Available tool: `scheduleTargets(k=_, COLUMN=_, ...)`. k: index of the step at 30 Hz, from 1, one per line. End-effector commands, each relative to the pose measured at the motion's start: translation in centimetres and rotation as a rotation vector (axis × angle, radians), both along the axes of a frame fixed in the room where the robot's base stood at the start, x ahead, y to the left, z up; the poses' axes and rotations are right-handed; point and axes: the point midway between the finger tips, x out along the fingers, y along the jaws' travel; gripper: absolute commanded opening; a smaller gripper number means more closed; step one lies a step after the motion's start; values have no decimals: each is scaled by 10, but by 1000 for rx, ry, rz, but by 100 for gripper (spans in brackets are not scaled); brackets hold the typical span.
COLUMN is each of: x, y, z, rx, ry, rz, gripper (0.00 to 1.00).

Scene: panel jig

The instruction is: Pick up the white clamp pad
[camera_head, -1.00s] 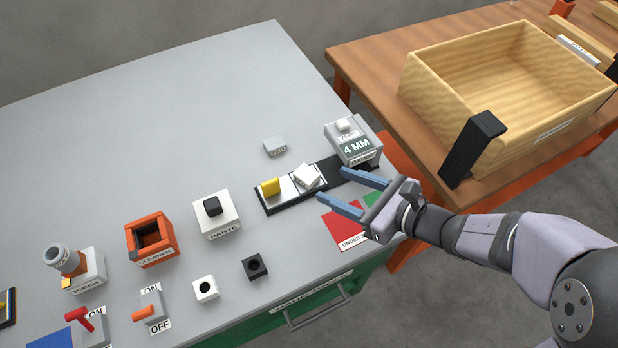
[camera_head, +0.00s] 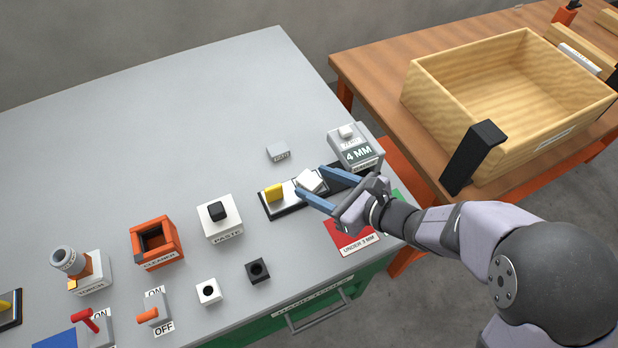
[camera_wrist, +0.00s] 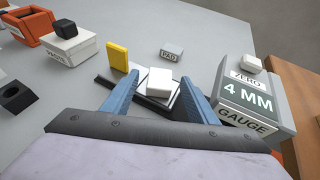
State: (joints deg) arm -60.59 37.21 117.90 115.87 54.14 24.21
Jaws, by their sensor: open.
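The white clamp pad (camera_head: 309,181) is a small white block on a black-edged tray (camera_head: 283,210), to the right of a yellow block (camera_head: 273,193). In the wrist view the white pad (camera_wrist: 159,81) lies ahead of my gripper, between the lines of its two blue fingers. My gripper (camera_head: 312,180) is open and empty, with its fingertips on either side of the pad. I cannot tell whether either finger touches it. The near finger hides part of the tray in the head view.
The gauge reading 4 MM (camera_head: 355,148) stands close on the right. A small grey labelled block (camera_head: 278,151) lies behind the tray. The white paste holder (camera_head: 220,219) is to the left, and a red marked area (camera_head: 352,237) lies in front. The back of the grey table is clear.

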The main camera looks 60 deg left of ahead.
Motion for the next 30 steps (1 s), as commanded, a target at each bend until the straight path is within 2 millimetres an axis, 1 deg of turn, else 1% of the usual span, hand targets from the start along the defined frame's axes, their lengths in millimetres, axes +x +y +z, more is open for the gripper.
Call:
scheduleTargets(k=4, x=-4, y=9, z=-5, rx=-1, ry=0, rz=1, gripper=53)
scheduleTargets(k=11, x=-4, y=10, z=-5, rx=0, ry=0, rz=-1, gripper=53)
scheduleTargets(k=12, x=-4, y=10, z=-5, rx=0, ry=0, rz=-1, gripper=51)
scheduleTargets(k=17, x=-4, y=10, z=-5, rx=0, ry=0, rz=-1, gripper=12)
scheduleTargets(k=18, x=-4, y=10, z=-5, rx=0, ry=0, rz=-1, gripper=9)
scheduleTargets(k=19, x=-4, y=10, z=-5, rx=0, ry=0, rz=-1, gripper=9)
scheduleTargets(k=20, x=-4, y=10, z=-5, rx=0, ry=0, rz=-1, gripper=5)
scheduleTargets(k=26, x=-4, y=10, z=-4, rx=0, ry=0, rz=-1, gripper=5)
scheduleTargets(k=30, x=-4, y=11, z=3, rx=3, ry=-1, rz=0, gripper=5)
